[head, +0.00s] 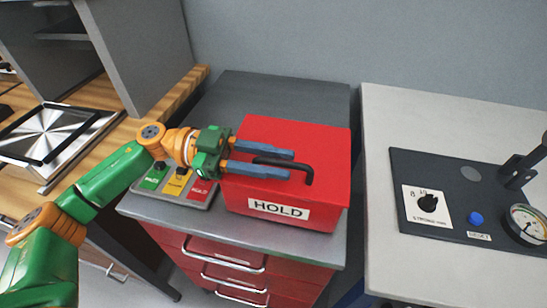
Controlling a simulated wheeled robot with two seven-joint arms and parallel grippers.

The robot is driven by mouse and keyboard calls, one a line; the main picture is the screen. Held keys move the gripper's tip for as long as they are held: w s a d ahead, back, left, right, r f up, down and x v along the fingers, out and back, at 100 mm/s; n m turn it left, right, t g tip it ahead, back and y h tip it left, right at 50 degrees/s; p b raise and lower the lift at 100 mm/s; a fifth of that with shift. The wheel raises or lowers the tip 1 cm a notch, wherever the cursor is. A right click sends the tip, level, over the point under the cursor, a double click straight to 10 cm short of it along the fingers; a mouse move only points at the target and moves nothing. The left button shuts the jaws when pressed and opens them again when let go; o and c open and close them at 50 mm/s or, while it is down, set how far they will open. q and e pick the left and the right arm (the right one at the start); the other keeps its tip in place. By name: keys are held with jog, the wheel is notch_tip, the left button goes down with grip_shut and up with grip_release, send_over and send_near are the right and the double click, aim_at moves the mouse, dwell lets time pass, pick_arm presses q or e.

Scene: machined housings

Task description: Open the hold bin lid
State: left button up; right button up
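The hold bin (274,208) is a red box with a white HOLD label, standing on a grey cabinet top. Its red lid (320,145) looks closed and carries a black bar handle (308,166). My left gripper (291,163) reaches in from the left over the lid. Its two blue fingers are apart, one on the far side and one on the near side of the handle's left part. I cannot tell whether they touch the handle. My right gripper is not in view.
A grey bench (375,245) at the right carries a dark panel with a knob and gauge. The cabinet top (280,95) behind the bin is clear.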

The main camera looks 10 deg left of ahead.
pick_arm(q)
grip_shut()
dwell(1.2)
